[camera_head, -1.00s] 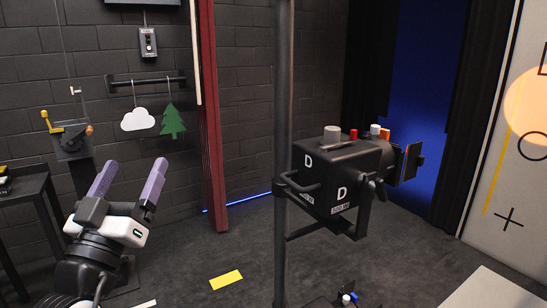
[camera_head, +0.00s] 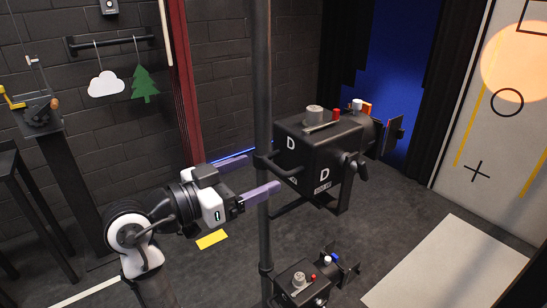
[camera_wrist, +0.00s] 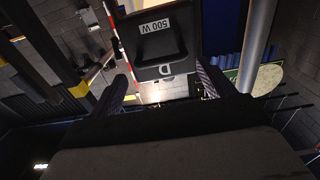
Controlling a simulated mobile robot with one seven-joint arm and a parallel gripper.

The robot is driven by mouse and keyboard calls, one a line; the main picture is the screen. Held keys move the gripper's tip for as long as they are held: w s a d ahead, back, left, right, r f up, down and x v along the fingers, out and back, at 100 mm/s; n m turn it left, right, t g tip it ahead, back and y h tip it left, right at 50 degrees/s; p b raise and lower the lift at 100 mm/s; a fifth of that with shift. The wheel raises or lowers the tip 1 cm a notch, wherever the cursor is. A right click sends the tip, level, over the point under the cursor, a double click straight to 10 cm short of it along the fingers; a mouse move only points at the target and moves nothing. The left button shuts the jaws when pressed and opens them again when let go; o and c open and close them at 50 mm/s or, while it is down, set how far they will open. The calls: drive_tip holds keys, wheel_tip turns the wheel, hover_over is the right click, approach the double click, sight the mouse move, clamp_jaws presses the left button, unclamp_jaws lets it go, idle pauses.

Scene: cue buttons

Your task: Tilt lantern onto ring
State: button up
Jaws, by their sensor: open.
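The upper black lantern (camera_head: 304,158), marked D, hangs on a vertical pole (camera_head: 262,60) and points toward the white panel at right. A bar handle (camera_head: 268,166) sticks out from its rear. My gripper (camera_head: 262,172) is open, its purple fingers spread at the rear of the lantern near this handle; contact cannot be told. In the wrist view the lantern's back (camera_wrist: 155,45) with its 500 W label lies between and beyond the fingertips (camera_wrist: 161,75). The black ring (camera_head: 507,102) is on the panel. A pale orange light spot (camera_head: 517,60) sits mostly above it, its lower edge overlapping the ring's top.
A second lantern (camera_head: 298,284) is low on the same pole. A winch (camera_head: 38,110) on a stand is at left, with a hanging cloud (camera_head: 105,84) and tree (camera_head: 144,84) on a rail. Dark curtains (camera_head: 345,60) stand behind. Open floor lies at right.

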sight(271, 167)
drive_tip(key=shift+p+x, duration=0.65)
drive_tip(key=shift+x, duration=2.1)
drive_tip(key=c, duration=1)
drive_tip(key=shift+w+r+b, duration=0.1)
drive_tip(key=shift+r+b, duration=0.25)
drive_tip(key=shift+r, duration=0.7)
drive_tip(key=o, duration=1)
drive_tip(key=shift+f, duration=0.1)
